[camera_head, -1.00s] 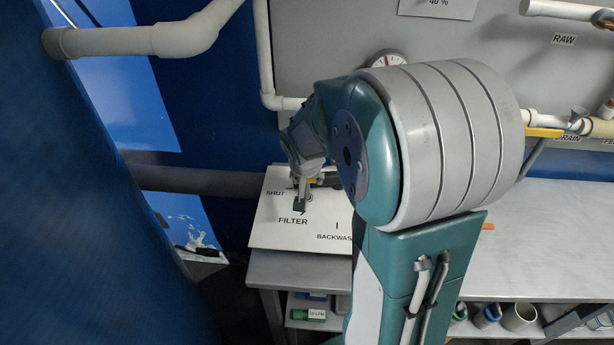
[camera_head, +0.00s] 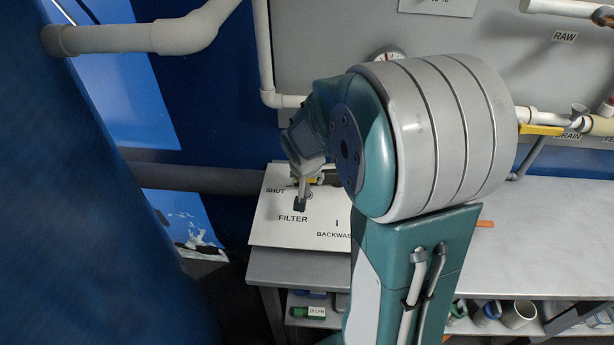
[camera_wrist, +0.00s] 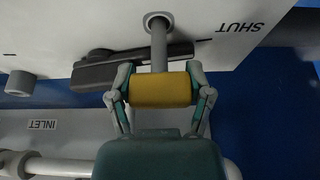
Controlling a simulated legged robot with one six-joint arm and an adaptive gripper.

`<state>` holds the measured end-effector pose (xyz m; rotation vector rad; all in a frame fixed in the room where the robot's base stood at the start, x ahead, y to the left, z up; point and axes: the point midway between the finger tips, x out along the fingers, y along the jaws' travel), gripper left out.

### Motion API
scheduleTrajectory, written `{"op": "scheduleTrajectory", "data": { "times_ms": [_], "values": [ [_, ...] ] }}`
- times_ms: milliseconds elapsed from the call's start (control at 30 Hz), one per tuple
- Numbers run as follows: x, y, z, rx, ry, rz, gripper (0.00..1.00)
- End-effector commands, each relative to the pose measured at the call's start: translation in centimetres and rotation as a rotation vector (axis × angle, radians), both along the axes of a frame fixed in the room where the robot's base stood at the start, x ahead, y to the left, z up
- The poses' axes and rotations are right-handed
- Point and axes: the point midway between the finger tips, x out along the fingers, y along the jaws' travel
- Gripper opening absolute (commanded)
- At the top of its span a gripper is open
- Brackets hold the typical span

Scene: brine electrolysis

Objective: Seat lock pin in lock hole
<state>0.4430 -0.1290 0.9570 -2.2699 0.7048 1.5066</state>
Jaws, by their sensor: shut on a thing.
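The lock pin has a yellow cylindrical grip (camera_wrist: 160,90) and a grey shaft (camera_wrist: 158,48). My gripper (camera_wrist: 160,92) is shut on the yellow grip, one finger at each end. In the wrist view the shaft's far end overlaps the light round collar of the lock hole (camera_wrist: 157,17) on the white panel; I cannot tell how deep it sits. A dark lever (camera_wrist: 115,70) lies left of and behind the shaft. In the head view my gripper (camera_head: 304,172) is over the white valve panel (camera_head: 275,235), and my arm mostly hides the pin.
The panel carries SHUT, FILTER and BACKWASH labels. A grey stub (camera_wrist: 20,83) and a white pipe (camera_wrist: 60,167) near the INLET label show in the wrist view. A grey horizontal pipe (camera_head: 200,178) runs left of the panel. The bench (camera_head: 560,215) to the right is mostly clear.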

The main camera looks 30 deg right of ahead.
Motion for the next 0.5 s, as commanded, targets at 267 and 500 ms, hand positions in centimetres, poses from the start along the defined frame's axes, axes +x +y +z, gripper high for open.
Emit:
{"op": "scheduleTrajectory", "data": {
  "times_ms": [267, 500],
  "values": [
    [-0.01, 0.02, -0.57, 0.001, -0.001, -0.001, 0.18],
    [0.0, 0.01, -0.6, 0.001, -0.001, -0.001, 0.18]
  ]
}}
